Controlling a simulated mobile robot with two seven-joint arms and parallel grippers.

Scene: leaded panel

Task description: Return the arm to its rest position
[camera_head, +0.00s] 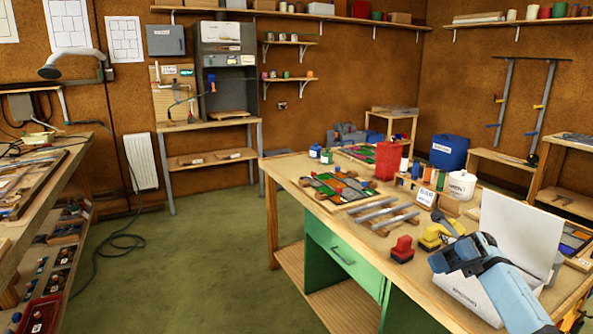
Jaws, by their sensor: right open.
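My right gripper (440,242) is at the lower right of the head view, over the front right part of the workbench (300,180). Its light blue arm comes in from the bottom right. Its jaws are open, and I see nothing held between them. It is in front of a white box (518,240) with a raised lid and hides part of it. A yellow tool (432,238) and a red block-like item (402,249) are just left of the gripper. A panel of coloured pieces (335,189) lies flat on the bench. My left gripper is not in view.
Metal bars (378,213), a red container (388,160), a white tub (461,184) and a blue bin (449,151) stand or lie on or behind the bench. Another bench (70,150) is at left. The green floor (190,260) between is mostly clear, with a cable at left.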

